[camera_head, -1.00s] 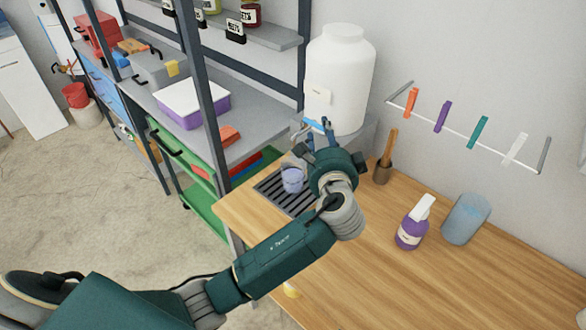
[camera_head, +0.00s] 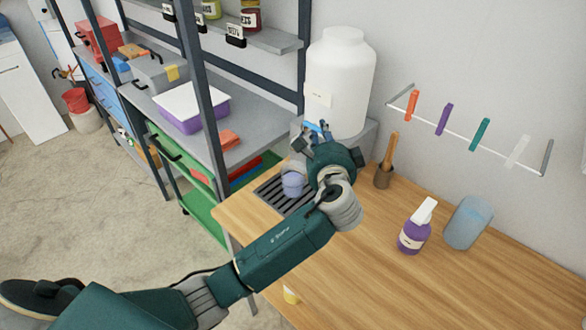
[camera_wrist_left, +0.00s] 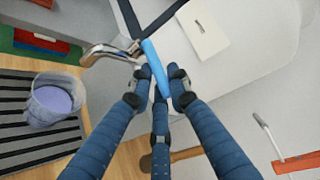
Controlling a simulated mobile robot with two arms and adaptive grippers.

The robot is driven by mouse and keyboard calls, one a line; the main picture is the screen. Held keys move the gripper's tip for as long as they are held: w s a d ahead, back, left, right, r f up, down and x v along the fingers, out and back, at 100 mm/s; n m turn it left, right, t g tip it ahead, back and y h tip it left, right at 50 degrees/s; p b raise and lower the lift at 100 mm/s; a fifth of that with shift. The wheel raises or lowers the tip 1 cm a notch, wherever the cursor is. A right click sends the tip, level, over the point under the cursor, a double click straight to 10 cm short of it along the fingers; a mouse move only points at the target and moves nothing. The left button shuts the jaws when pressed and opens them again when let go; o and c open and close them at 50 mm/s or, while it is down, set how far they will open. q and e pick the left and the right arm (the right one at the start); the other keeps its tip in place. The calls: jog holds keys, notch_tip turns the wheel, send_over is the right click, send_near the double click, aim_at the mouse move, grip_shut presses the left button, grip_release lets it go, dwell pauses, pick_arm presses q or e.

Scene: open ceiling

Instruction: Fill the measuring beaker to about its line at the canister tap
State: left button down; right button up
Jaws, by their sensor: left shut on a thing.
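The clear measuring beaker (camera_head: 292,185) stands upright on the dark slatted drip tray (camera_head: 268,192). In the left wrist view the beaker (camera_wrist_left: 53,100) holds lavender liquid, its surface below the rim; I cannot make out the line. The white canister (camera_head: 338,85) stands behind. Its metal tap (camera_wrist_left: 100,52) has a blue lever (camera_wrist_left: 154,66); I see no clear stream from the spout. My left gripper (camera_head: 317,133) is at the tap, its fingers (camera_wrist_left: 160,88) shut on the blue lever. The right gripper is out of view.
A wall rail (camera_head: 470,130) holds coloured clips.

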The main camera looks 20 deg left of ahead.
pick_arm(q)
jog(key=shift+s+a+m+h+p, duration=0.15)
jog(key=shift+m+h+p, duration=0.15)
jog(key=shift+p, duration=0.1)
jog(key=shift+s+f+m+t+h+p, duration=0.1)
jog(key=shift+s+m+t+h+p, duration=0.05)
jog(key=shift+m+t+h+p, duration=0.3)
jog(key=shift+f+n+b, duration=0.1)
jog(key=shift+n+b, duration=0.15)
jog(key=shift+b, duration=0.05)
jog(key=shift+w+d+n+g+y+b, duration=0.2)
jog(key=shift+w+n+g+y+b, duration=0.3)
jog(key=shift+y, duration=0.35)
jog(key=shift+s+y, duration=0.15)
jog(key=shift+y, duration=0.15)
jog(key=shift+r+n+g+y, duration=0.2)
jog(key=shift+n+g+y, duration=0.15)
jog(key=shift+n, duration=0.15)
